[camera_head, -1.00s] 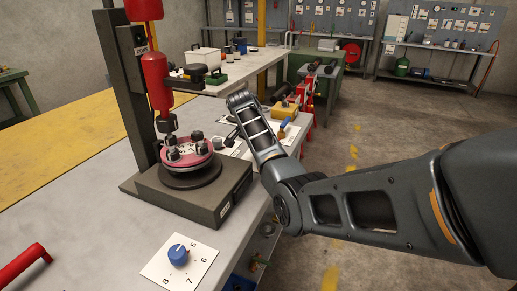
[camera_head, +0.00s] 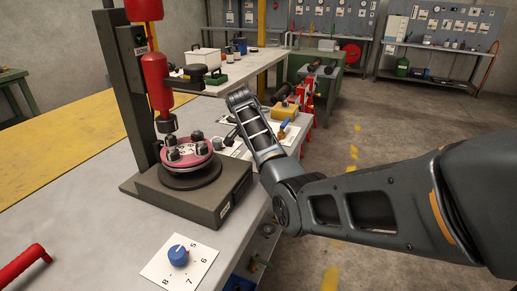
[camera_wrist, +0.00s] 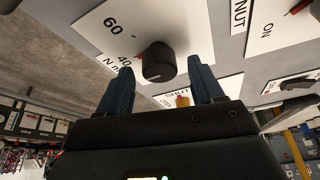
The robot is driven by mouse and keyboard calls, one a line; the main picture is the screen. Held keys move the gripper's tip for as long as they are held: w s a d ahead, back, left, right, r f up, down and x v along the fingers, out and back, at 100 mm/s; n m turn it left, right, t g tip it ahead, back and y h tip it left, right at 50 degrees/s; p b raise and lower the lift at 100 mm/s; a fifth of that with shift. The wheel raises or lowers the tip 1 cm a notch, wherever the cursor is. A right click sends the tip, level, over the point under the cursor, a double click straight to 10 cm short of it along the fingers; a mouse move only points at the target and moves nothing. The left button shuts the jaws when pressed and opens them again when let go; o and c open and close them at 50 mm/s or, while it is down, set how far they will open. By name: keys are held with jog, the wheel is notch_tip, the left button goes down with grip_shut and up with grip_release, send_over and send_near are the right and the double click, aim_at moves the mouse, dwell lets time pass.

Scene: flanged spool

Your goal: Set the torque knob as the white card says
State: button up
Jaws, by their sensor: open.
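In the wrist view a black round knob (camera_wrist: 158,62) stands on a white plate (camera_wrist: 92,24) marked 60, 40 and N m. My gripper (camera_wrist: 160,66) is open, with one blue finger on each side of the knob. I cannot tell whether the fingers touch it. The knob's pointer is not readable. In the head view my gripper is not clear beyond the arm. I cannot make out a card with a readable torque setting.
A red and black press (camera_head: 155,80) stands over a pink flanged spool (camera_head: 187,154) with several dark nuts. A blue knob (camera_head: 178,255) sits on a numbered plate at the bench front. A red handle (camera_head: 22,265) lies left. The floor to the right is clear.

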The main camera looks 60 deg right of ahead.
jog(key=v, duration=0.7)
jog(key=shift+b, duration=0.35)
jog(key=shift+r, duration=0.1)
